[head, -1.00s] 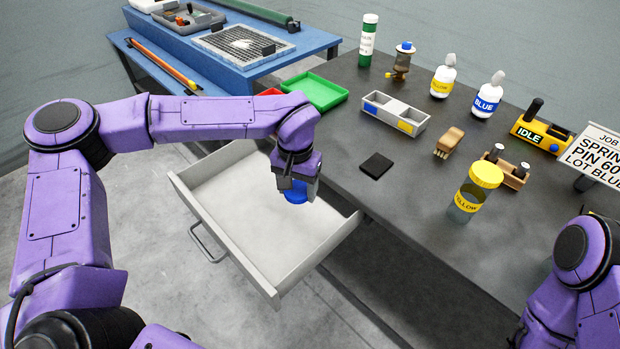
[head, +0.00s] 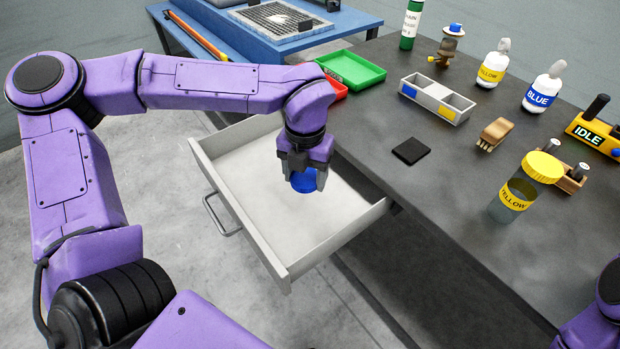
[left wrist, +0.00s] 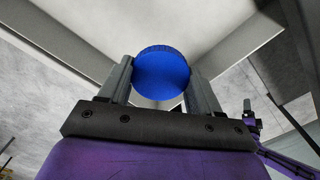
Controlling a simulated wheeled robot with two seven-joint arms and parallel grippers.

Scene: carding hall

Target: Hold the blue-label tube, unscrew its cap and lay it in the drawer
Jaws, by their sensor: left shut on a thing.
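My left gripper (head: 305,178) is shut on a blue cap (head: 303,183), with its fingers pointing down. It is over the open drawer (head: 245,208), toward the bench side. In the left wrist view the round blue cap (left wrist: 162,73) sits between the two fingers, with drawer walls behind. I cannot tell whether the cap touches the drawer floor. I do not see the blue-label tube in the head view. A small dark end of a purple arm, perhaps my right gripper (left wrist: 250,116), shows in the left wrist view, too small to read.
A yellow-capped tube labelled YELLOW (head: 518,190) stands on the dark bench (head: 430,205). A black pad (head: 411,150), a wooden brush (head: 494,133), a two-part bin (head: 437,99) and YELLOW (head: 491,66) and BLUE (head: 542,94) bottles stand behind. The drawer floor around the cap looks clear.

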